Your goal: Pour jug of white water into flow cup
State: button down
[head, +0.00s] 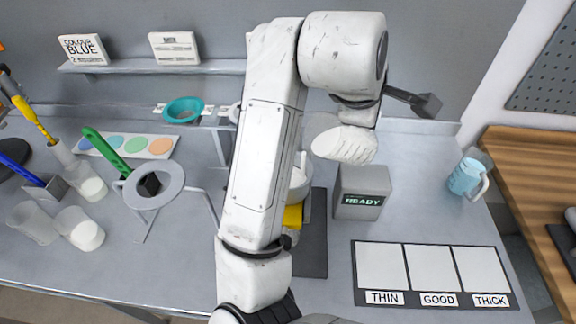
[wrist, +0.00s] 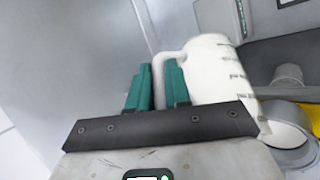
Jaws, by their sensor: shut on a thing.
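In the wrist view, my gripper (wrist: 160,85) has its teal fingers shut on the handle of a white jug (wrist: 208,68) with dark graduation marks. The jug is off the fingers' right side and looks roughly upright; its contents are hidden. In the head view my arm hides the fingers. A white rounded part (head: 300,183) shows just right of my arm, and I cannot tell whether it is the jug. I cannot say for sure which vessel is the flow cup; a grey ring on a wire stand (head: 172,186) stands left of my arm.
A teal bowl (head: 183,110) sits at the back. A grey READY box (head: 361,191) and a THIN/GOOD/THICK panel (head: 432,270) are right of my arm. A light-blue jug (head: 466,178) stands far right. Beakers (head: 80,230) and brushes crowd the left.

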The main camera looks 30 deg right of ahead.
jog(key=shift+r, duration=0.1)
dwell(0.3)
jog(key=d+f+y, duration=0.2)
jog(key=f, duration=0.1)
jog(key=f+y, duration=0.1)
jog(key=shift+s+d+f+m+y, duration=0.2)
jog(key=shift+d+m+y, duration=0.1)
jog(key=shift+d, duration=0.1)
jog(key=shift+w+d+f, duration=0.1)
jog(key=shift+w+f, duration=0.05)
jog(key=shift+f, duration=0.05)
jog(key=shift+f+y, duration=0.1)
jog(key=shift+y, duration=0.2)
jog(key=shift+s+d+f+m+t+y, duration=0.15)
jog(key=shift+d+f+y, duration=0.55)
jog(key=shift+f+y, duration=0.45)
jog(key=shift+d+f+m+t+y, duration=0.1)
jog(key=shift+d+f+m+y, duration=0.1)
jog(key=shift+d+f+y, duration=0.9)
jog(key=shift+s+d+f+m+t+y, duration=0.15)
jog(key=shift+d+f+y, duration=0.15)
jog(key=shift+f+y, duration=0.9)
jog(key=shift+f+h, duration=0.35)
jog(key=shift+f, duration=0.05)
